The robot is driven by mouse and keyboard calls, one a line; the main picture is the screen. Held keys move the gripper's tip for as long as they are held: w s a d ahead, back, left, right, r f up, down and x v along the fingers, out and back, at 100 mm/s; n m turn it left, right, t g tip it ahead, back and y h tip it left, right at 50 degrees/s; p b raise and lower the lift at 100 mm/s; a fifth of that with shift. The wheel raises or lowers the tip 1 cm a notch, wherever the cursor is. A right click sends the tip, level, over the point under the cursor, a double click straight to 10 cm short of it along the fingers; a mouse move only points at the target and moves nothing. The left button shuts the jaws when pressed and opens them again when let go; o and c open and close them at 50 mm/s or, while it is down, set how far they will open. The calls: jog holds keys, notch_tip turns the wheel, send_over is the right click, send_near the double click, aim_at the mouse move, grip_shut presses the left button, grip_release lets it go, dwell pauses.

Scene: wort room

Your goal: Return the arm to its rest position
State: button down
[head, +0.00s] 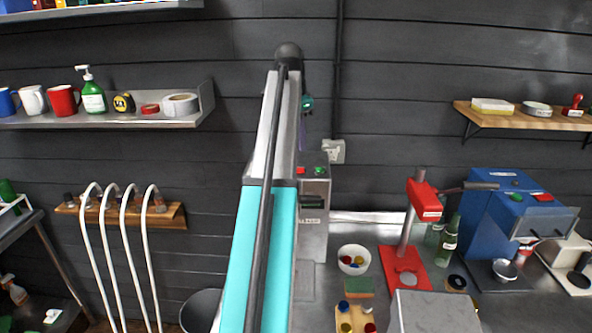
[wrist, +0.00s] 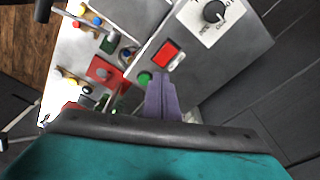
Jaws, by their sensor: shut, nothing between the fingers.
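My gripper (wrist: 160,82) shows in the wrist view as two purple fingers pressed together, with nothing between them. In the head view my arm rises up the middle of the picture, and only a sliver of the purple gripper (head: 303,127) shows beside its far end. The gripper is raised above the grey machine (head: 314,222) with red and green buttons. In the wrist view that machine (wrist: 205,88) fills the area beyond the fingers, with its red button, green button and dial. The fingers overlap its edge in the picture; I cannot tell the gap.
The steel counter (head: 380,270) holds a white bowl (head: 354,259), a red press (head: 404,265), green bottles (head: 450,240) and a blue machine (head: 515,225). Shelves hang at left (head: 150,116) and right (head: 545,114). White curved hoses (head: 135,260) stand at lower left.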

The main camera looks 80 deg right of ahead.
jog(key=shift+r, duration=0.4)
dwell(0.3)
